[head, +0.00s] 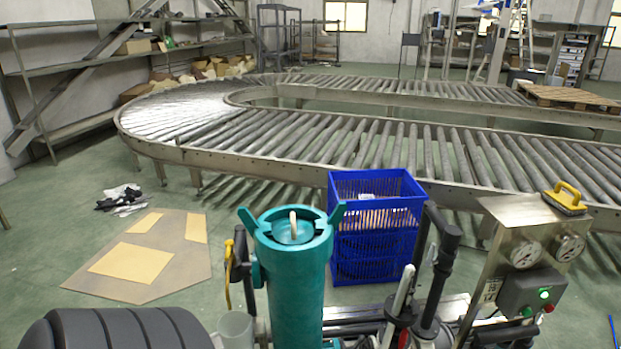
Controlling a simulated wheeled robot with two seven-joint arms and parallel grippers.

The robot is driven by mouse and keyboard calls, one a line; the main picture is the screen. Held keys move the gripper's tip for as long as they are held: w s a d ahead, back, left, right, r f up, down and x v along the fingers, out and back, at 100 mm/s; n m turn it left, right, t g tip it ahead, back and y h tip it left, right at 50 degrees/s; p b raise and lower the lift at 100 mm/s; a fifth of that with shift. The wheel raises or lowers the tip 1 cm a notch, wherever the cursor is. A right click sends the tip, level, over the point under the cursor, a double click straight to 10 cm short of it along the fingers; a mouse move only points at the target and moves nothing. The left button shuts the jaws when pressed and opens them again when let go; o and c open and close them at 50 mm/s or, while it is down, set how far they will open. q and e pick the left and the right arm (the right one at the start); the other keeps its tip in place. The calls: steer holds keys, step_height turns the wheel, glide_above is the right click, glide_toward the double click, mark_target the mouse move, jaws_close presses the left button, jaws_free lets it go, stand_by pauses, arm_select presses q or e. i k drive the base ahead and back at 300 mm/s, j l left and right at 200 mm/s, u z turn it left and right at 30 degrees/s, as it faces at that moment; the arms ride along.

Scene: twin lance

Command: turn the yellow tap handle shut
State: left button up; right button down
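A thin yellow handle (228,272) hangs down beside a dark upright fitting (241,262), just left of a tall teal canister (292,285). It looks like the tap handle, but it is small and I cannot tell what its angle means. Neither of my grippers can be made out in this view.
A ribbed black body (115,330) fills the lower left. Dark upright handles (435,265) stand right of the canister. A control box (535,293) with a lit green lamp is on the panel. A blue crate (372,250) and roller conveyor (330,140) lie behind. Cardboard (120,293) covers floor at left.

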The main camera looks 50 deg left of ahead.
mark_target(229, 245)
steer(key=u, duration=1.6)
